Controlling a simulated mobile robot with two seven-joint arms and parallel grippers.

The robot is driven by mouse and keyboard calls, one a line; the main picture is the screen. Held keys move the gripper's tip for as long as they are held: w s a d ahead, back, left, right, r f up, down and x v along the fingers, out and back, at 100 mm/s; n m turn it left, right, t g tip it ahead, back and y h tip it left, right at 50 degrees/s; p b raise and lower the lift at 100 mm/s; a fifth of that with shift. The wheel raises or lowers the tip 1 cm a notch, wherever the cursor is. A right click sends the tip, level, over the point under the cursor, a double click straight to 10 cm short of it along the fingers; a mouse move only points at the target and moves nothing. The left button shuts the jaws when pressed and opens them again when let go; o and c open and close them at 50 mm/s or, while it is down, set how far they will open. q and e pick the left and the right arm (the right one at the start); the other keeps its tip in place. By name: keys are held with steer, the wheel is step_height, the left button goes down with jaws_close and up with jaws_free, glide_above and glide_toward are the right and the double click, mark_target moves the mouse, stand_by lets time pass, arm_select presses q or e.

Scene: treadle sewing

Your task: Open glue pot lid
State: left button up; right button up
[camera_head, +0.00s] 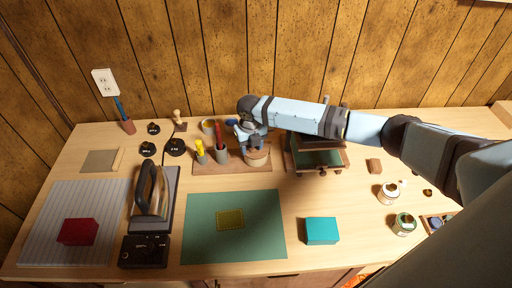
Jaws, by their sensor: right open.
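My right arm reaches in from the right edge across the back of the table. My right gripper (253,143) is open and points down at the back middle, just over a round tan pot (258,158) that looks like the glue pot. The pot stands at the right end of a brown wooden tray (235,169). The gripper covers much of the pot's top, so I cannot tell whether its lid is touched or how it sits. My left gripper is not in view.
The tray also holds a yellow-handled tool (200,150) and a red tool (218,134). A small green-topped stand (318,158) is close on the right. Jars (388,193) stand farther right. An iron (150,195), a green mat (205,245) and a teal block (321,231) lie in front.

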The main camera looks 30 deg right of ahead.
steer(key=shift+f, duration=0.25)
steer(key=shift+r, duration=0.15)
steer(key=shift+p, duration=0.4)
steer(key=shift+c, duration=0.5)
steer(key=shift+w, duration=0.1)
steer(key=c, duration=0.5)
